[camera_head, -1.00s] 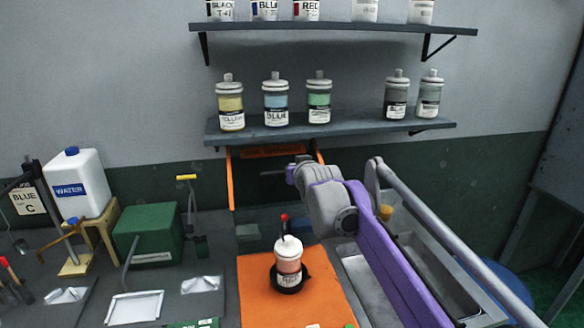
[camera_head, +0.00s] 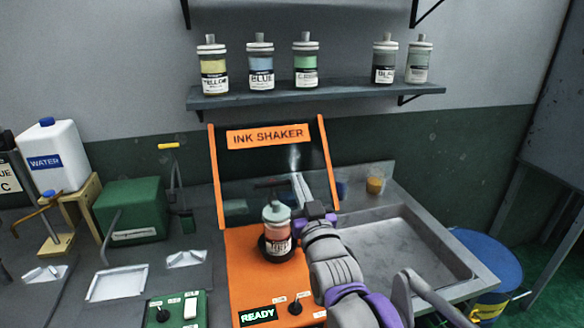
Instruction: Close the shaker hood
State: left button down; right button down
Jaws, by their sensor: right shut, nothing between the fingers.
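The shaker hood (camera_head: 268,137) is a clear panel with orange side bars and an orange "INK SHAKER" label. It stands raised at the back of the orange shaker base (camera_head: 246,283), under the shelf. A jar with a pale lid (camera_head: 277,228) stands upright in a dark round holder on the base, uncovered. My right gripper (camera_head: 301,187) is shut and empty, just right of and behind the jar lid, in front of the hood's lower right part. I cannot tell whether it touches the hood. My left gripper is not in view.
A green READY display (camera_head: 258,315) and small knobs are on the base front. A sink (camera_head: 405,246) lies to the right, a blue bin (camera_head: 485,265) beyond it. A shelf (camera_head: 320,91) with several ink jars hangs above. A green box (camera_head: 133,210) and water jug (camera_head: 68,158) stand left.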

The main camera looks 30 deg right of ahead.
jog(key=s+f+t+b, duration=0.1)
jog(key=s+f+b, duration=0.2)
jog(key=f, duration=0.2)
jog(key=s+a+f+t+b, duration=0.1)
jog(key=s+f+b, duration=0.1)
jog(key=f, duration=0.4)
jog(key=s+a+f+t+b, duration=0.1)
jog(key=s+f+b, duration=0.2)
jog(key=s+f, duration=0.2)
jog(key=shift+s+a+f+h+b, duration=0.1)
jog(key=shift+a+f+h+b, duration=0.15)
jog(key=shift+f+h+b, duration=0.25)
jog(key=shift+s+f, duration=0.3)
jog(key=shift+f, duration=0.3)
jog(key=shift+s+a+f+b, duration=0.15)
jog(key=shift+s+f+b, duration=0.05)
jog(key=shift+s+b, duration=0.1)
